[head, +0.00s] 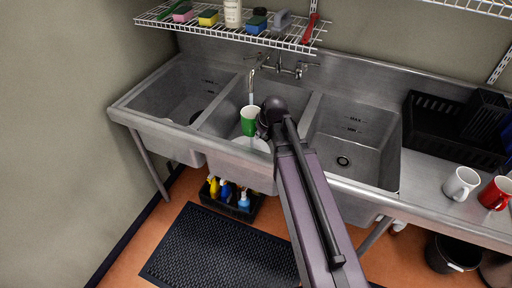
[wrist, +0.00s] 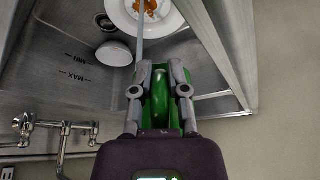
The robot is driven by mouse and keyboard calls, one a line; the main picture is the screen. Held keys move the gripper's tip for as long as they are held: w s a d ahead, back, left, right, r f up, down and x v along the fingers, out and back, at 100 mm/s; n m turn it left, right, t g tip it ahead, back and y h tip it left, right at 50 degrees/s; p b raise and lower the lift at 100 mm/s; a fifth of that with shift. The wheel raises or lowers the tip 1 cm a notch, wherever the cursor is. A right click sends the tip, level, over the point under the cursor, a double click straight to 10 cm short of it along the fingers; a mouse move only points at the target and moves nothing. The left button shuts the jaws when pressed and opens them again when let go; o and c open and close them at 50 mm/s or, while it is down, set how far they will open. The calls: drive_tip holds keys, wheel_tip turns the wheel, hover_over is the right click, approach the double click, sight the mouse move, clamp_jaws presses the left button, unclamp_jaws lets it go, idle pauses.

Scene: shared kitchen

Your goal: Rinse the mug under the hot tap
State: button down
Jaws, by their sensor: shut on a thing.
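The green mug (head: 249,124) is upright in the middle sink basin (head: 215,119), above a white plate (head: 257,144). My gripper (head: 261,124) is at its right side, shut on it. In the wrist view the mug (wrist: 161,84) shows green between the two fingers of my gripper (wrist: 161,82); much of it is hidden by them. The wall tap (head: 278,67) is over the basin. Which handle is hot cannot be told.
A plate with orange-brown scraps (wrist: 146,14) and a white round dish (wrist: 115,53) lie in the basin. Empty basins flank it on the left (head: 180,90) and right (head: 350,138). A wire shelf (head: 285,38) hangs above. White (head: 461,184) and red (head: 496,193) mugs stand right.

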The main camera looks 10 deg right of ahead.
drive_tip(key=shift+n, duration=0.3)
drive_tip(key=f+b, duration=0.1)
drive_tip(key=a+f+b, duration=0.1)
drive_tip(key=f+b, duration=0.1)
drive_tip(key=f, duration=0.1)
drive_tip(key=shift+s+a+f, duration=0.1)
drive_tip(key=shift+s+a, duration=0.05)
drive_tip(key=shift+s, duration=0.2)
drive_tip(key=shift+w, duration=0.15)
drive_tip(key=w+d, duration=0.3)
drive_tip(key=w, duration=0.6)
drive_tip(key=shift+w+d, duration=0.15)
drive_tip(key=shift+d, duration=0.1)
idle(0.3)
idle(1.5)
